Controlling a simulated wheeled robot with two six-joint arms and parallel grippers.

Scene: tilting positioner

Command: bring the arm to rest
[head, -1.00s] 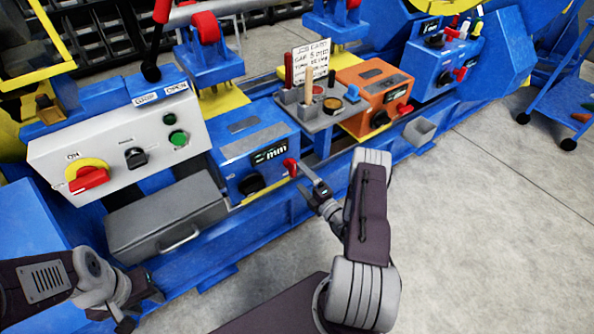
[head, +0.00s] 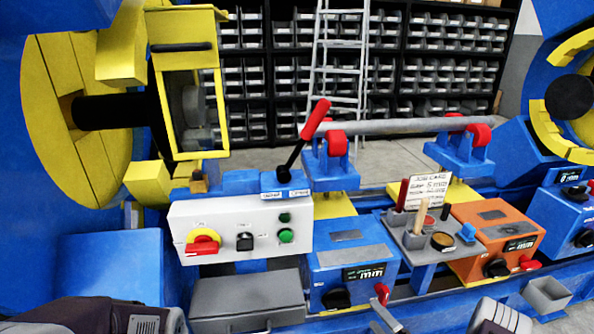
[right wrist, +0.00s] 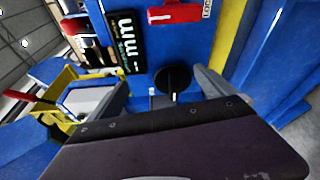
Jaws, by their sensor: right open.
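My right gripper (head: 386,318) shows at the bottom edge of the head view, just below the red lever (head: 382,293) of a blue control unit (head: 325,280). In the right wrist view its two fingers (right wrist: 160,86) are apart with nothing held between them. Past them is the unit's black knob (right wrist: 172,80), with the red lever (right wrist: 180,12) above it. I cannot tell whether a finger touches the unit. Part of my left arm (head: 95,316) shows at the lower left; its gripper is out of the frame.
A white panel (head: 215,215) carries a red-and-yellow switch and green buttons. A grey box (head: 245,295) sits below it. A tool tray (head: 410,240) and orange unit (head: 490,238) stand right of the blue unit. A pipe (head: 400,126) rests on red rollers; shelves stand behind.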

